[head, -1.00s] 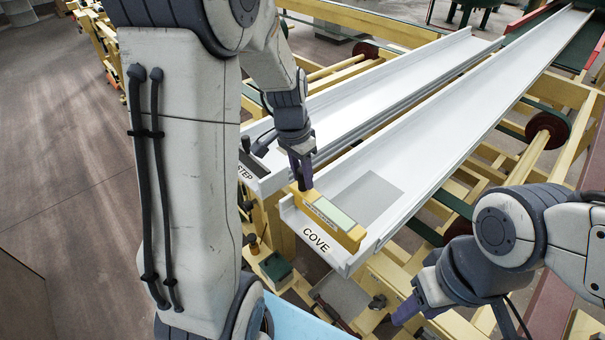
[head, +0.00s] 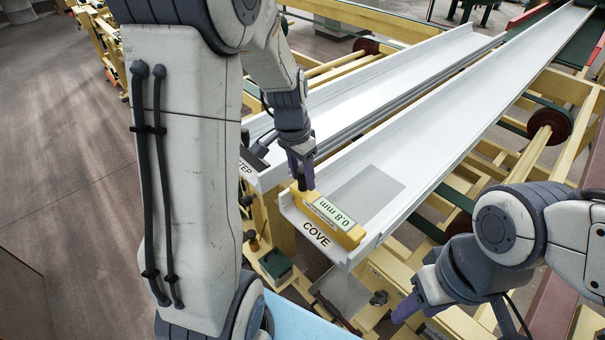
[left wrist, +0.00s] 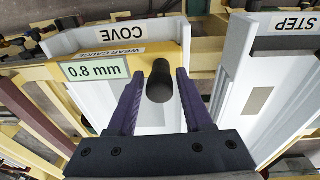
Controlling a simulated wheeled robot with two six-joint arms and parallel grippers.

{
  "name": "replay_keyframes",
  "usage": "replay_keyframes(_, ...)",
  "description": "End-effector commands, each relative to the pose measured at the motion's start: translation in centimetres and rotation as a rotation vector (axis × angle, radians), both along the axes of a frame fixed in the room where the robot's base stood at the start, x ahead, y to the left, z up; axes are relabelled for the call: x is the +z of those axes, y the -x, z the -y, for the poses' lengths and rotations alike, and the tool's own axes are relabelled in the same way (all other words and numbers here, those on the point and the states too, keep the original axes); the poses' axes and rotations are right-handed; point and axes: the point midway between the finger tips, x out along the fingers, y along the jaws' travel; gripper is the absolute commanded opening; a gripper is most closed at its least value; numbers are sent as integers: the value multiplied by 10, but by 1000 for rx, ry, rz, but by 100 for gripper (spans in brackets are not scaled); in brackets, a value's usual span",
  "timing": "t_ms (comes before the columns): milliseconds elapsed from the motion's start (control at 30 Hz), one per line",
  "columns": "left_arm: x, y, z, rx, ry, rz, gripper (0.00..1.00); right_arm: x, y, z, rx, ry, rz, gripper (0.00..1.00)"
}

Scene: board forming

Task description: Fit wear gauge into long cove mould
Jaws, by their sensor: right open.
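The yellow wear gauge (head: 352,237) sits across the near end of the long white cove mould (head: 455,125), just behind its COVE label. Its display reads 0.8 mm. The gauge also shows in the left wrist view (left wrist: 140,54), lying between the mould's side walls. Its black handle (left wrist: 160,82) stands up between the fingers of my left gripper (left wrist: 158,75), with a gap visible on each side, so the gripper is open around the handle. In the head view my left gripper (head: 302,182) is at the gauge's left end. My right gripper (head: 405,308) is open and empty, low right of the mould.
The step mould (head: 375,85) runs parallel on the left of the cove mould. A grey patch (head: 375,190) lies on the cove mould's floor behind the gauge. Yellow frame beams and rollers (head: 547,128) surround the moulds. A light blue surface (head: 300,318) is at the bottom.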

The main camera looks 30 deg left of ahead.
Motion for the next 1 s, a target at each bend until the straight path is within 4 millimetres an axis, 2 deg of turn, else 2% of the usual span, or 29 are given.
replay_keyframes(333, 1, 0, 0, 0, 0, 0, 71, 0, 0, 0, 0, 0, 0, 50)
replay_keyframes(467, 10, 0, -1, -1, -1, 4, 71, -2, 0, 0, 0, 0, 0, 50)
replay_keyframes(800, 73, 6, -7, 1, -2, 6, 71, -11, 0, 0, 0, 0, 0, 50)
replay_keyframes(1000, 99, 9, -9, 0, -1, 3, 71, -13, 0, 0, 0, 0, 0, 50)
